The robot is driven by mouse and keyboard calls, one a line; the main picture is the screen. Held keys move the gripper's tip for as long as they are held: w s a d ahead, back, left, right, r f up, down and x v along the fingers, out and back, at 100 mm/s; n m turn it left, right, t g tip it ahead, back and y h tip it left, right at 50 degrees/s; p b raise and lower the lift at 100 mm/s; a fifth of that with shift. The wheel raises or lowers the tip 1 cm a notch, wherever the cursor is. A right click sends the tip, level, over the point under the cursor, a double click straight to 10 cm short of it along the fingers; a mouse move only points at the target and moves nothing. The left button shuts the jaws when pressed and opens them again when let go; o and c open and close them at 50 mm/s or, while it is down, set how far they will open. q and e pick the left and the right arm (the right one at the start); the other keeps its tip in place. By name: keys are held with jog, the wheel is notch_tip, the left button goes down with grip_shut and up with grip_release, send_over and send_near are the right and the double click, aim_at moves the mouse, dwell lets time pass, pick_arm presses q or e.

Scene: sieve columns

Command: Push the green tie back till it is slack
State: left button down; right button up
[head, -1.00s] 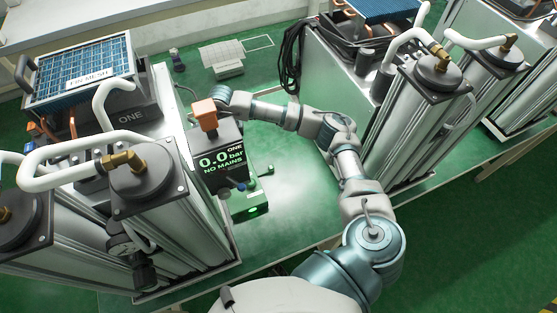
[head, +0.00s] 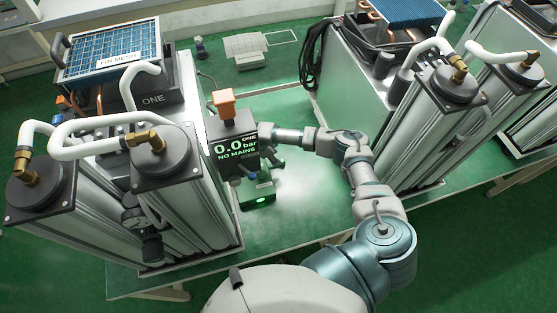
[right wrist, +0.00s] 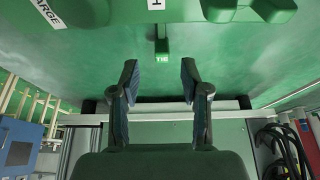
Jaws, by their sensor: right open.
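The green tie (right wrist: 162,48) is a short green bar with a small label at its near end, in the right wrist view. It sticks out from a green body (right wrist: 235,10) at the top. My right gripper (right wrist: 160,76) is open, its two dark fingers on either side of the tie's line. The tie lies just beyond the fingertips, and no contact shows. In the head view my right gripper (head: 268,154) is low beside the display box, by the green unit with a lit lamp (head: 259,194). I cannot make out the tie there. My left gripper is not in view.
The black display box (head: 234,147) reads 0.0 bar, NO MAINS, with an orange block (head: 223,103) on top. Metal columns (head: 190,195) with white hoses stand left; more columns (head: 430,120) stand right. The green bench (head: 310,205) between is clear.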

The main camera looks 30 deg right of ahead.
aim_at(281, 161)
jog(key=d+f, duration=0.3)
jog(key=f, duration=0.1)
jog(key=shift+s+d+f, duration=0.15)
jog(key=shift+d, duration=0.2)
jog(key=shift+d+f, duration=0.3)
jog(key=shift+f, duration=0.1)
jog(key=shift+a+r, duration=0.15)
jog(key=shift+a, duration=0.45)
jog(key=shift+a+r, duration=0.1)
jog(key=shift+a, duration=0.2)
jog(key=shift+c, duration=0.5)
jog(key=shift+a, duration=0.2)
grip_shut()
jog(key=shift+d, duration=0.3)
jog(key=shift+s+d, duration=0.1)
jog(key=shift+d, duration=0.05)
jog(key=shift+a, duration=0.25)
jog(key=shift+w+a+f+b, duration=0.2)
jog(key=shift+a+b, duration=0.3)
jog(key=shift+a+r, duration=0.1)
jog(key=shift+a, duration=0.2)
jog(key=shift+o, duration=0.4)
grip_release()
jog(key=shift+w+a, duration=0.1)
jog(key=shift+a, duration=0.15)
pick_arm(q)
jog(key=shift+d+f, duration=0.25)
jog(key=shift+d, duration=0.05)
pick_arm(e)
jog(key=shift+w, duration=0.15)
